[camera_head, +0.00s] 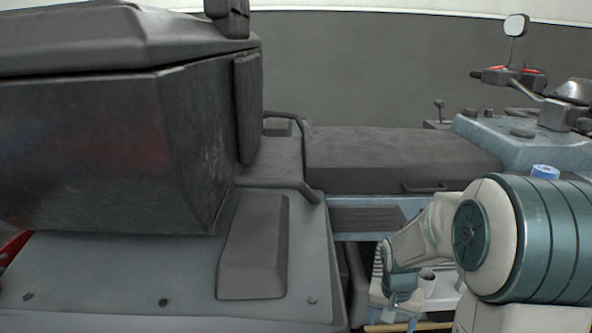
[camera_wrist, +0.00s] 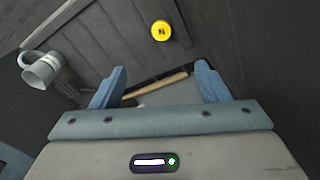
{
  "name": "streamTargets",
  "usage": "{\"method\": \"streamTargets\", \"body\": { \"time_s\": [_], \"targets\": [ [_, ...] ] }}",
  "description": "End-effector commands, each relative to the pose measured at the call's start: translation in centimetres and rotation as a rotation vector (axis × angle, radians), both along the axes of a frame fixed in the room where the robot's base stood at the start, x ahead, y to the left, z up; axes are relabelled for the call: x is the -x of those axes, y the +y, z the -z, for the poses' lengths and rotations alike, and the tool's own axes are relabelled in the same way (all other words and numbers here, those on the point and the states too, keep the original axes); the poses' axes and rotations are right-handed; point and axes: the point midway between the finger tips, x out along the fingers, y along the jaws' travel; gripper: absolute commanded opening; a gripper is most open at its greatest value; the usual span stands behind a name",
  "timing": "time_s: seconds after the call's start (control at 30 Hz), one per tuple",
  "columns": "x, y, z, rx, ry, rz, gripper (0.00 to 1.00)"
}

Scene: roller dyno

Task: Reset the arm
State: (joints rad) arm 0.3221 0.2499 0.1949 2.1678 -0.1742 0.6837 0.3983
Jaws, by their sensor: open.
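My arm is folded low at the right of the head view, and my gripper (camera_head: 394,318) hangs at its lower end, partly cut off by the bottom edge. In the wrist view my gripper (camera_wrist: 161,82) has its two blue fingers spread wide apart with nothing between them. Behind the fingers lie a dark grey ribbed surface and a light wooden strip (camera_wrist: 157,87). The fingertips appear clear of any object.
A vehicle with a large dark box (camera_head: 90,150), a padded seat (camera_head: 395,158) and handlebars with a mirror (camera_head: 516,25) fills the head view. The wrist view shows a yellow round cap (camera_wrist: 161,30) and a grey mug-like cylinder (camera_wrist: 40,71).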

Motion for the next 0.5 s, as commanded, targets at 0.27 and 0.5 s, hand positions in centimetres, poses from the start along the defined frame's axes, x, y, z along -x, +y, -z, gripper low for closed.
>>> {"method": "streamTargets", "body": {
  "time_s": [0.27,0.5],
  "targets": [
    [3.5,2.1,-11.2,0.027,-0.043,-0.095,0.69],
    [6.8,3.7,-18.9,0.033,-0.080,-0.175,0.69]
  ]
}}
